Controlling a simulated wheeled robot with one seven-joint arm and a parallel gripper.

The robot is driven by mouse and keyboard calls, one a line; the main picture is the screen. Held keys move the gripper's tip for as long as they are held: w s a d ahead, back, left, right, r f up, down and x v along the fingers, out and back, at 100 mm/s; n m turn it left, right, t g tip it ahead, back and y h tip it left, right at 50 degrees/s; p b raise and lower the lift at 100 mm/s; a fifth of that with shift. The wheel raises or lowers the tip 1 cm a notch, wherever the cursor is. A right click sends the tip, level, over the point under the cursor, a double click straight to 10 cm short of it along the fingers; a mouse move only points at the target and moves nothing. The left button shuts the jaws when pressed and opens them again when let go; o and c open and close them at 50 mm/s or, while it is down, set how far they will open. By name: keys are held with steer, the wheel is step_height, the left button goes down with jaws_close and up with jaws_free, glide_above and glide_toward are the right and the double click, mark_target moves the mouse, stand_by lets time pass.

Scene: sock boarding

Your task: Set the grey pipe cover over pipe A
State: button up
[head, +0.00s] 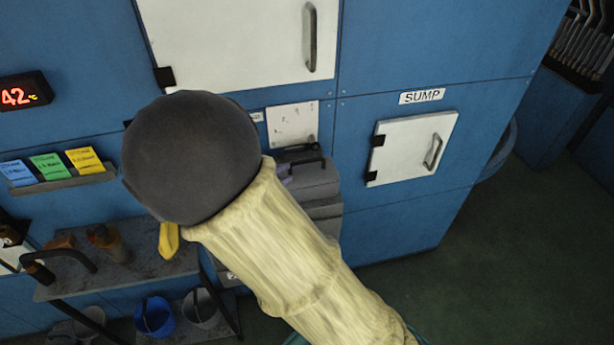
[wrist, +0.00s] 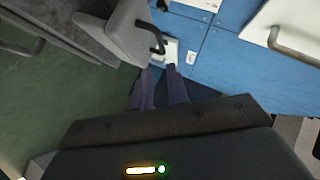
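A grey box-like piece with a dark handle (head: 313,178) stands against the blue wall, just right of my arm in the head view. It also shows at the upper middle of the wrist view (wrist: 128,36); I cannot tell for sure that it is the pipe cover. My gripper (wrist: 160,70) has two purple fingers spread apart, with nothing seen between them. The fingertips point toward the dark handle, which appears just past them; contact is not seen. In the head view my arm hides most of the gripper. I cannot make out a pipe marked A.
A grey shelf (head: 120,272) at lower left holds bottles; a blue bucket (head: 154,317) stands below. A SUMP door (head: 411,149) and a larger white door (head: 236,38) are on the blue wall. The green floor (head: 500,262) at right is clear.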

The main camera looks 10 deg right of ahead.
mark_target(308, 162)
steer(key=p+x, duration=0.1)
steer(key=x, duration=0.6)
steer(key=shift+w, duration=0.1)
steer(key=shift+d, duration=0.1)
steer(key=shift+w+d, duration=0.2)
steer(key=p+x, duration=0.2)
steer(key=x, duration=0.2)
steer(key=shift+w+d+f, duration=0.1)
steer(key=shift+w+f, duration=0.1)
steer(key=shift+f, duration=0.05)
jaws_close()
